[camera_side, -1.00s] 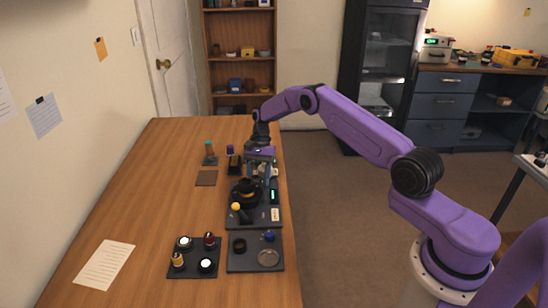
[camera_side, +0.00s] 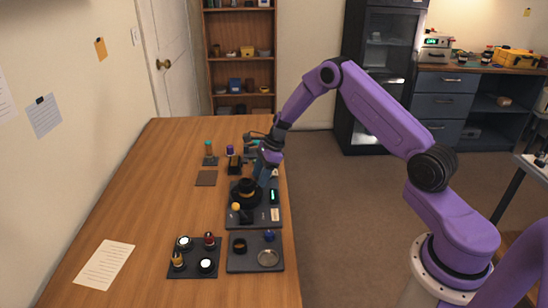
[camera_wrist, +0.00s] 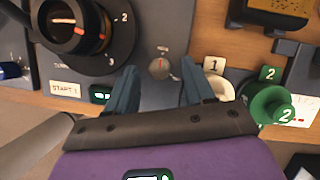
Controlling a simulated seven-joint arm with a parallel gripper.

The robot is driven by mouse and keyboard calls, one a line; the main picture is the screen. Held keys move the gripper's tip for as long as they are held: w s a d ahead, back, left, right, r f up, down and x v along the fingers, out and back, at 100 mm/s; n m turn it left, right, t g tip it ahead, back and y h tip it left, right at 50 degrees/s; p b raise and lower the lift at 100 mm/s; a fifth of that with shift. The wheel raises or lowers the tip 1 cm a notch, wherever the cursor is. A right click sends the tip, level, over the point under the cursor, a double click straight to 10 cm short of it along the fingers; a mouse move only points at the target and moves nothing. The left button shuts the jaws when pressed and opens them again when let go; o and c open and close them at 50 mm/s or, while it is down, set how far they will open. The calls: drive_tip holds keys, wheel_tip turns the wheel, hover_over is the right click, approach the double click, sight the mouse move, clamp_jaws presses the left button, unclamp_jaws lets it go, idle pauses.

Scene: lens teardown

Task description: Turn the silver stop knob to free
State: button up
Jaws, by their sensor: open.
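The silver stop knob (camera_wrist: 158,67) is a small round dial on the dark grey panel in the wrist view. It has a red mark, and small labels beside it are too small to read. My gripper (camera_side: 263,177) is open and tilted over the right part of the dark base unit (camera_side: 272,220). In the wrist view its two blue-grey fingers stand on either side of the knob, with a visible gap on each side. I cannot tell how far the tips are above the panel. In the side view the knob is hidden by my gripper.
A large black numbered ring with a lens (camera_wrist: 75,25) stands left of the knob. A START 1 label (camera_wrist: 65,89) lies below it. A cream piece labelled 1 (camera_wrist: 222,90) and a green knob labelled 2 (camera_wrist: 270,103) are at right. Trays with small parts (camera_side: 194,270) lie nearer the camera.

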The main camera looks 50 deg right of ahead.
drive_tip(key=v, duration=1.7)
drive_tip(key=s+a+r+n+g, duration=0.1)
drive_tip(key=s+a+r+n, duration=0.1)
drive_tip(key=s+a+n, duration=0.5)
drive_tip(key=s+a+r+n+g+h, duration=0.1)
drive_tip(key=s+a+r+n, duration=0.1)
drive_tip(key=s+a+n, duration=0.5)
drive_tip(key=shift+a+r+n, duration=0.3)
drive_tip(key=shift+a+n, duration=0.1)
drive_tip(key=shift+a, duration=1.6)
drive_tip(key=s+n+h, duration=0.2)
drive_tip(key=s+n, duration=1.9)
drive_tip(key=s, duration=0.4)
drive_tip(key=shift+s+r+h, duration=0.3)
drive_tip(key=shift+s+r, duration=0.1)
drive_tip(key=shift+r, duration=0.05)
